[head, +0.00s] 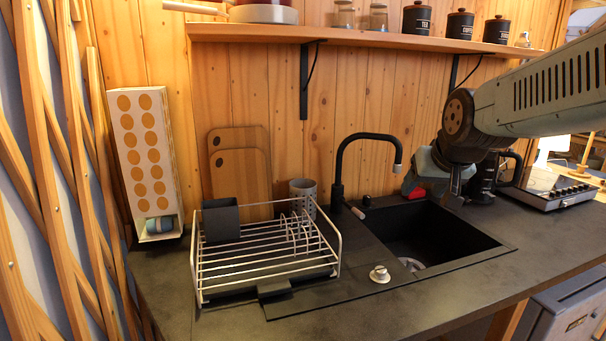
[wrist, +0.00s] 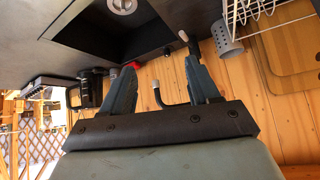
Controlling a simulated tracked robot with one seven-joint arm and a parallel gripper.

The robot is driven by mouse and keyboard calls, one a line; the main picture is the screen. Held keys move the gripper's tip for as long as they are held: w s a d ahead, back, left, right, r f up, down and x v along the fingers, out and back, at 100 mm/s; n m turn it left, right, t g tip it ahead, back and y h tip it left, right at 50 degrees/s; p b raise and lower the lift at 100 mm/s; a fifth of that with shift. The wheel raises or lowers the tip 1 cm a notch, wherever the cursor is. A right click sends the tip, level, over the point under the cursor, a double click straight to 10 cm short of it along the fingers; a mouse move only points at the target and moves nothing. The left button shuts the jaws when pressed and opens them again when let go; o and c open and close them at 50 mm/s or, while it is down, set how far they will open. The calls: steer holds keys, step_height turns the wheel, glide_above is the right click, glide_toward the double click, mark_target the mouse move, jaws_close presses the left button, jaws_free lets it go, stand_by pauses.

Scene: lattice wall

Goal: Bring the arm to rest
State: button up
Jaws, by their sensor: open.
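My arm reaches in from the right in the head view, over the right side of the black sink (head: 430,240). My gripper (head: 445,178) hangs over the sink's back right edge, near a red object (head: 414,193). In the wrist view the two fingers of my gripper (wrist: 160,85) stand well apart with nothing held between them. The black tap (head: 362,140) stands just left of my gripper, apart from it in the head view. The wrist view shows the tap (wrist: 172,100) between and behind the fingers.
A wire dish rack (head: 265,262) stands left of the sink. A wooden shelf (head: 370,38) with canisters runs above. A dark kettle-like object (head: 484,178) and a hob (head: 550,190) are at the right. The front strip of the counter (head: 400,300) is clear.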

steer(key=s+f+g, duration=0.2)
steer(key=s, duration=1.2)
steer(key=shift+s+n, duration=0.3)
steer(key=shift+a, duration=0.4)
stand_by(2.1)
